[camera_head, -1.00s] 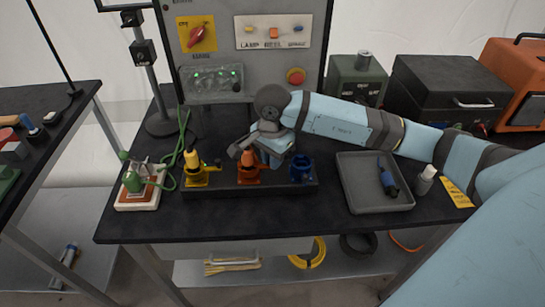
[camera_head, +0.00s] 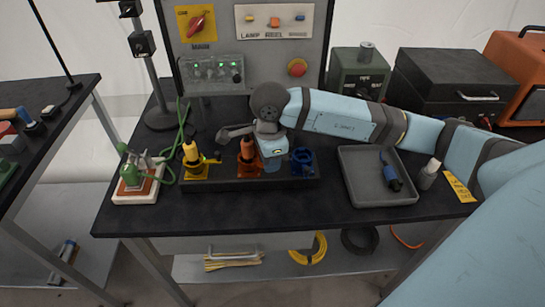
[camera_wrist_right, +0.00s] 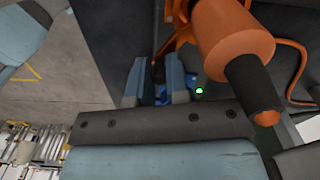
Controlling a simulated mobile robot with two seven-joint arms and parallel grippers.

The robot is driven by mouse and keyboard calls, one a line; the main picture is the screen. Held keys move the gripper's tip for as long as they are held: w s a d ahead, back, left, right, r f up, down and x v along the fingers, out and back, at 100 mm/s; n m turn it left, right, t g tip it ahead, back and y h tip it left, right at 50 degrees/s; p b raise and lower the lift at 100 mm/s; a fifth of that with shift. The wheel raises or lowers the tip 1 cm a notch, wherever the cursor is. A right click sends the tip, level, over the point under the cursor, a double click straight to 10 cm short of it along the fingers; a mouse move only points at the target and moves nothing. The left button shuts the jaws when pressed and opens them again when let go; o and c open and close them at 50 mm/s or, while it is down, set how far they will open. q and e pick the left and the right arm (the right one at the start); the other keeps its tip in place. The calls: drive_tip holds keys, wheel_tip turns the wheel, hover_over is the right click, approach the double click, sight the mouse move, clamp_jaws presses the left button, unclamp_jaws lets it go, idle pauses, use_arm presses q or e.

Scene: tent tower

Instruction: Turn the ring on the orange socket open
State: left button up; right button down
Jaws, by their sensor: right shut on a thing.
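The orange socket (camera_head: 247,174) stands in the middle of a dark rack, with an orange plug (camera_head: 248,150) upright in it. In the right wrist view the orange plug (camera_wrist_right: 232,42) has a dark end, and an orange arm of the ring (camera_wrist_right: 178,38) reaches toward my fingers. My right gripper (camera_head: 272,165) is just right of the orange socket. Its fingers (camera_wrist_right: 157,80) are shut on what looks like the orange ring's lever; the grip itself is mostly hidden. My left gripper is not in view.
A yellow socket (camera_head: 194,172) with a plug stands left, and a blue socket (camera_head: 301,162) close on the right. A grey tray (camera_head: 372,195) holds a blue plug. A control panel (camera_head: 245,55) rises behind. The table front is clear.

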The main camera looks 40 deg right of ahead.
use_arm(q)
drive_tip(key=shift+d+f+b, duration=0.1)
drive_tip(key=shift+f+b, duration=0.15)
drive_tip(key=shift+b, duration=0.5)
use_arm(e)
drive_tip(key=a+m, duration=0.6)
drive_tip(key=m, duration=0.5)
drive_tip(key=shift+w+m, duration=0.15)
drive_tip(key=shift+m, duration=0.25)
drive_tip(key=c, duration=1.1)
unclamp_jaws()
drive_tip(key=shift+a, duration=0.1)
use_arm(q)
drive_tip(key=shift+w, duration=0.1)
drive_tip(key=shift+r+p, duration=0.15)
drive_tip(key=shift+p, duration=0.5)
use_arm(e)
wheel_tip(320, 180, up, 14)
